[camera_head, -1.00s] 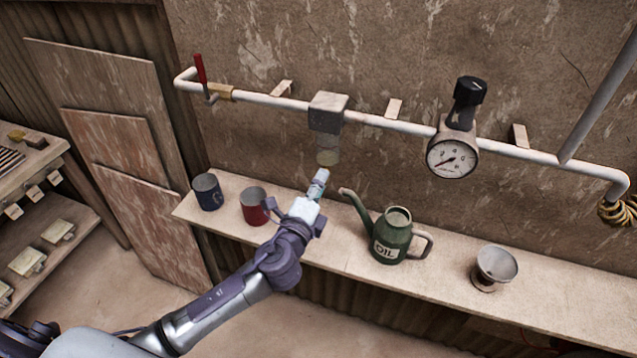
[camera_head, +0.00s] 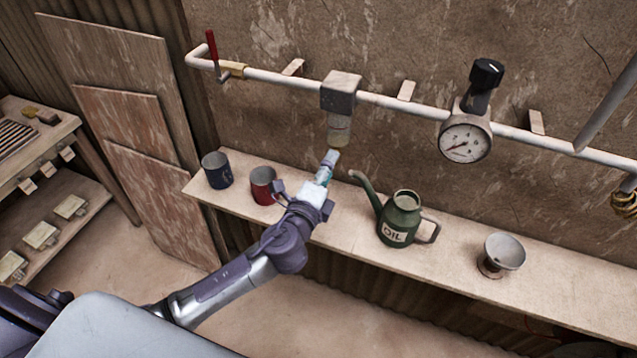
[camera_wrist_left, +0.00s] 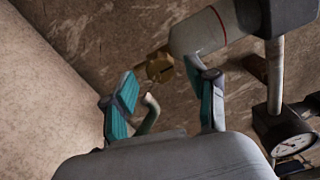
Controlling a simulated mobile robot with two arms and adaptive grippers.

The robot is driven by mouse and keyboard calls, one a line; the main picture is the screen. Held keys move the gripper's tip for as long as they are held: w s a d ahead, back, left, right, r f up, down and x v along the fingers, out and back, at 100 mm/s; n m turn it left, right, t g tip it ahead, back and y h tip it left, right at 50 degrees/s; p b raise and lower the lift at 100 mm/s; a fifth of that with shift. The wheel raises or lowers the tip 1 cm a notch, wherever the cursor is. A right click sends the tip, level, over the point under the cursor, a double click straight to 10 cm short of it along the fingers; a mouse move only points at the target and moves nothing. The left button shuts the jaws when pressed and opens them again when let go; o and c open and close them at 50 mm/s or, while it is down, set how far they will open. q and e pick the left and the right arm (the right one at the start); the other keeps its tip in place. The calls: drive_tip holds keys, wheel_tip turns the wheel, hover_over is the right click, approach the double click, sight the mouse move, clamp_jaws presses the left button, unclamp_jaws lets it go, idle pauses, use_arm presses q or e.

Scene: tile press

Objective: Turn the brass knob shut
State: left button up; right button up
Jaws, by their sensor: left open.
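The brass knob (camera_wrist_left: 160,68) is a small round, slotted piece below the clear filter bowl (camera_wrist_left: 208,30) in the left wrist view. I cannot make the knob out in the head view, where the bowl (camera_head: 339,130) hangs under a grey block on the white pipe. My left gripper (camera_head: 331,157) is just under the bowl, pointing up at it. In the left wrist view its two teal-padded fingers (camera_wrist_left: 161,74) are spread and empty, with the knob showing between their tips. I cannot tell whether either finger touches it. My right gripper is out of view.
On the shelf (camera_head: 345,240) below stand a blue mug (camera_head: 216,171), a red mug (camera_head: 263,187), a green oil can (camera_head: 398,222) and a metal funnel-like cup (camera_head: 504,252). A pressure gauge (camera_head: 465,140) and a red-handled valve (camera_head: 212,50) sit on the pipe (camera_head: 405,103).

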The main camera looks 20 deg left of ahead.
use_arm(q)
drive_tip(key=s, duration=1.1)
drive_tip(key=shift+a, duration=0.2)
drive_tip(key=a+f+n+g+y+b, duration=0.1)
drive_tip(key=a+f+n+g, duration=0.15)
drive_tip(key=f, duration=0.95)
drive_tip(key=a+f+n+g+b, duration=0.1)
drive_tip(key=a+f+n+g, duration=0.15)
drive_tip(key=f, duration=0.85)
drive_tip(key=s+a+f+n+g, duration=0.15)
drive_tip(key=s+f, duration=0.25)
drive_tip(key=f, duration=0.4)
drive_tip(key=s+a+f+n+g, duration=0.1)
drive_tip(key=s+f+n+g, duration=0.15)
drive_tip(key=s+f, duration=0.45)
drive_tip(key=s+f+n+g+b, duration=0.1)
drive_tip(key=s+f+n+g, duration=0.3)
drive_tip(key=s+f, duration=0.7)
drive_tip(key=s+d+f+n+g+b, duration=0.1)
drive_tip(key=s+f+n+g, duration=0.3)
drive_tip(key=s+f, duration=0.7)
drive_tip(key=s+n, duration=0.1)
drive_tip(key=s, duration=0.3)
drive_tip(key=shift+s+d+b, duration=0.25)
drive_tip(key=shift+s+b, duration=0.05)
drive_tip(key=shift+r, duration=0.1)
